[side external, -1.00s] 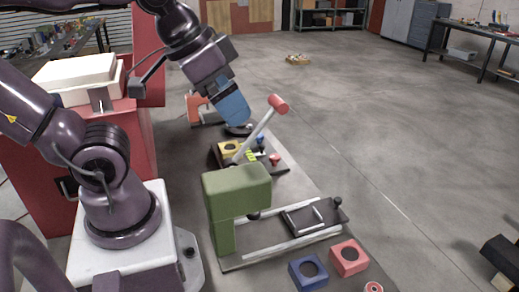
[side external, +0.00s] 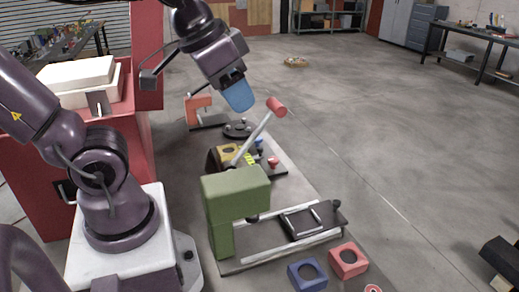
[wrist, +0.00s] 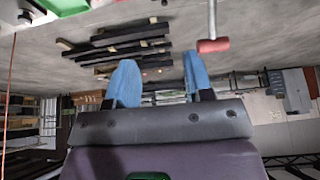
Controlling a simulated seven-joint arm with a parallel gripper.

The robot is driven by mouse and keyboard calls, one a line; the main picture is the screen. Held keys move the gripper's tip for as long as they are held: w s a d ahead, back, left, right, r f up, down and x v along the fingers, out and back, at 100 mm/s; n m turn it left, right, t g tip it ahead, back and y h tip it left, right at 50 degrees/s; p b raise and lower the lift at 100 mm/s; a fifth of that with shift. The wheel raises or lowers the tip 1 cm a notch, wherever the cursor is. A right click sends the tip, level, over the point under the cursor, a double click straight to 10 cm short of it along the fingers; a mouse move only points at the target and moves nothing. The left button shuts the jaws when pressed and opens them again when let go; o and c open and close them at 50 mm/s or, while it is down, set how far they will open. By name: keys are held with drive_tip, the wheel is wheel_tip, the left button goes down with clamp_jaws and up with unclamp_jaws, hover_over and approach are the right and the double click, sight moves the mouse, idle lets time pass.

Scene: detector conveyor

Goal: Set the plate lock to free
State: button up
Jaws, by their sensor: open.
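My gripper (side external: 238,97) is raised above the far part of the bench strip, left of the lever's red end, and holds nothing. Its blue fingers stand apart in the wrist view (wrist: 160,82). I cannot tell for certain which part is the plate lock. A dark sliding plate (side external: 301,224) with a pale handle sits on two rails beside the green arch (side external: 235,188). A pale lever with a red end (side external: 276,106) leans up to the right behind the arch; this red end also shows in the wrist view (wrist: 213,45). The lever's lower end is partly hidden by the arch.
A black round fixture (side external: 238,129) and an orange bracket (side external: 199,108) stand at the far end. A yellow block (side external: 228,153) lies behind the arch. Blue (side external: 307,274) and red (side external: 348,260) holed blocks lie in front. The floor to the right is mostly clear.

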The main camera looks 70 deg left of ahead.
drive_tip(key=w+a+n+g, duration=0.1)
drive_tip(key=w+a+g, duration=0.1)
drive_tip(key=w+a, duration=0.6)
drive_tip(key=n+g, duration=0.2)
drive_tip(key=g, duration=0.1)
hover_over(260, 148)
wheel_tip(260, 148, down, 20)
wheel_tip(260, 148, down, 12)
drive_tip(key=shift+w+a+f, duration=0.1)
drive_tip(key=shift+f, duration=0.15)
